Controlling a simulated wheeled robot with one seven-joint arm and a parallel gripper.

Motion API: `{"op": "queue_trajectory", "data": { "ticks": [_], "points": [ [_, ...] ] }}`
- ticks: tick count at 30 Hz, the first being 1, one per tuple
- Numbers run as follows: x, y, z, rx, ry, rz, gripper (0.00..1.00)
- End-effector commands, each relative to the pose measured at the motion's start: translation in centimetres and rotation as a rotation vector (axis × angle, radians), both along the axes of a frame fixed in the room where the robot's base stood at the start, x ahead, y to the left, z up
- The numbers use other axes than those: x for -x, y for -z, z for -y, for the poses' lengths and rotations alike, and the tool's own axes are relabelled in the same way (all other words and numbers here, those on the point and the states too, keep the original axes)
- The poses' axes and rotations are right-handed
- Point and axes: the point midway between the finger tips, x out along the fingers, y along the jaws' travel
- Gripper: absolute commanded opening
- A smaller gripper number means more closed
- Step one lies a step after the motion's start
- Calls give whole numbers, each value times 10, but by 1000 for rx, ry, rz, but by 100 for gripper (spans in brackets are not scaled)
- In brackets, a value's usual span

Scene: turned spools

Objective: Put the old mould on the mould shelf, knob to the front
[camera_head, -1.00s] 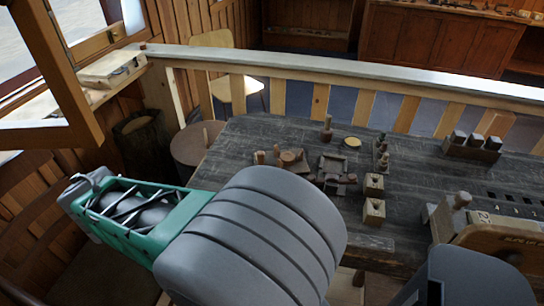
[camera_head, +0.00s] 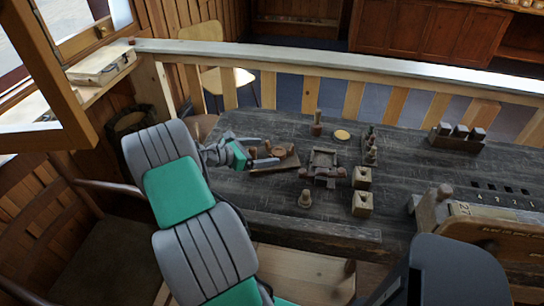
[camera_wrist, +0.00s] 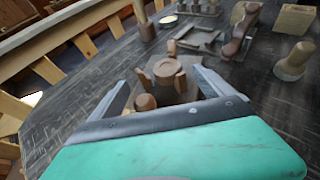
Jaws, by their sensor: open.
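My gripper (camera_head: 262,157) is open above the left part of the dark bench. In the wrist view its two fingers (camera_wrist: 163,82) stand apart on either side of small brown turned pieces (camera_wrist: 164,70) on a flat wooden board; I see no grip on any. That board (camera_head: 289,164) also shows in the head view, partly covered by the gripper. I cannot tell for sure which piece is the old mould. A knobbed, bell-shaped piece (camera_head: 305,200) stands upright on the bench to the right. A rack with several dark blocks (camera_head: 455,140) stands at the back right; whether it is the mould shelf is unclear.
A square wooden frame (camera_head: 322,160), two wooden blocks with holes (camera_head: 362,178) and a dark bottle-shaped piece (camera_head: 317,125) stand mid-bench. A yellow disc (camera_head: 342,135) lies behind. A large wooden form (camera_head: 470,222) is at right. A railing (camera_head: 330,62) runs along the back.

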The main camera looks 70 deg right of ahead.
Motion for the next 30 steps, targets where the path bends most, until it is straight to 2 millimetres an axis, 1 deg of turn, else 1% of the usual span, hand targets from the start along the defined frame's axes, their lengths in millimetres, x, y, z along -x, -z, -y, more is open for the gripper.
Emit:
{"op": "queue_trajectory", "data": {
  "ticks": [1,4,11,30],
  "points": [
    [7,3,7,-1,4,-1,92],
    [12,8,16,-1,1,0,92],
    [12,9,17,-1,-1,1,92],
    [12,8,17,-1,-1,3,39]
  ]
}}
